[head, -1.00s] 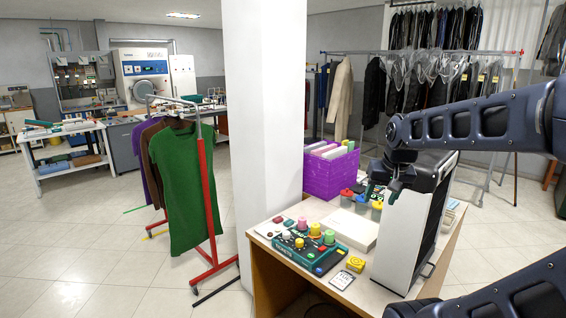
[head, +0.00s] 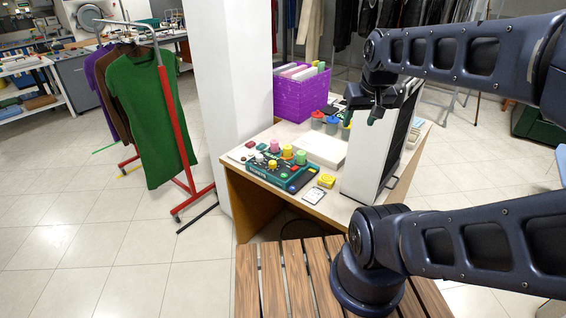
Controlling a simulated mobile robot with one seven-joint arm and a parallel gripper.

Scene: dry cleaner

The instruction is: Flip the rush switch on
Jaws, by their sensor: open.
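A dark green control panel (head: 258,171) with several coloured knobs and buttons lies on the desk (head: 236,178), near its front left edge. Its small controls are too small to read, so I cannot tell which one is the rush switch or how it is set. My gripper (head: 363,116) is open and empty. In the picture it is above and to the right of the panel, in front of the upper part of a white and black upright case (head: 372,160).
A yellow object (head: 327,181) and a white card (head: 314,195) lie right of the panel. Behind are a flat white box (head: 320,150), small coloured-lidded pots (head: 318,119) and a purple crate (head: 292,100). A white pillar (head: 228,90) and garment rack (head: 172,110) stand left.

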